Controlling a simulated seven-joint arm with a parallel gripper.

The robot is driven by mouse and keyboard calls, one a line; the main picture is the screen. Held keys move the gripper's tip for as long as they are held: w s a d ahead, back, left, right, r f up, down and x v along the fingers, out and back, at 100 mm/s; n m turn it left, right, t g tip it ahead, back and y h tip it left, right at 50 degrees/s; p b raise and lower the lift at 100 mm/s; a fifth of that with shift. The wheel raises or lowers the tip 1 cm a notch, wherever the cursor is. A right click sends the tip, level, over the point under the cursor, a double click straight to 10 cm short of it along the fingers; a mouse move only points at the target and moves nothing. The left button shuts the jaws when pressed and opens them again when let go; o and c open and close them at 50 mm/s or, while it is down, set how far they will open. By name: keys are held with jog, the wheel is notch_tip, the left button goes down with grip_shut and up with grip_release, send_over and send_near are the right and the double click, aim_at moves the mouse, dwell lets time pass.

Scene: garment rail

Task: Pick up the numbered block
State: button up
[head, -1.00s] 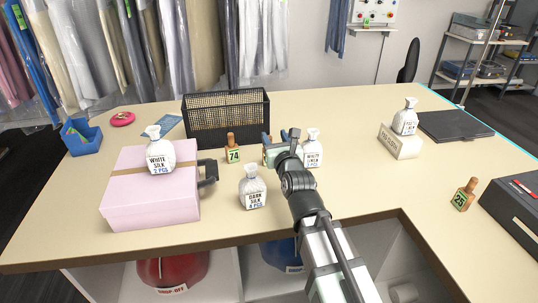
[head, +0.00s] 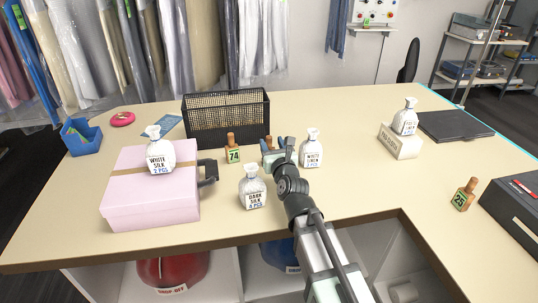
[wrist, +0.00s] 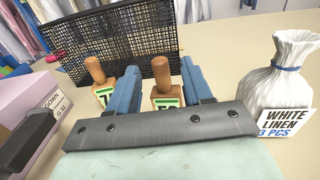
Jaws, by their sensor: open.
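One numbered block with a brown peg handle (wrist: 163,82) stands between the fingers in the wrist view. Its green-edged label is partly hidden by my gripper's body, so I cannot read the number. My gripper (wrist: 160,92) is open, with one blue finger on each side of the block. In the head view my gripper (head: 278,152) is over the counter and hides most of that block. Block 74 (head: 233,153) stands just left of it and also shows outside the left finger in the wrist view (wrist: 100,82). Block 25 (head: 464,195) stands at the far right.
A black mesh basket (head: 226,118) stands behind the blocks. A pink box (head: 150,195) with a white silk bag (head: 160,152) is left.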

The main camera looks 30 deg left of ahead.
aim_at(270, 139)
jog(key=x, duration=0.4)
jog(key=shift+w+a, duration=0.1)
jog(key=shift+a, duration=0.05)
jog(key=shift+c, duration=0.3)
grip_shut()
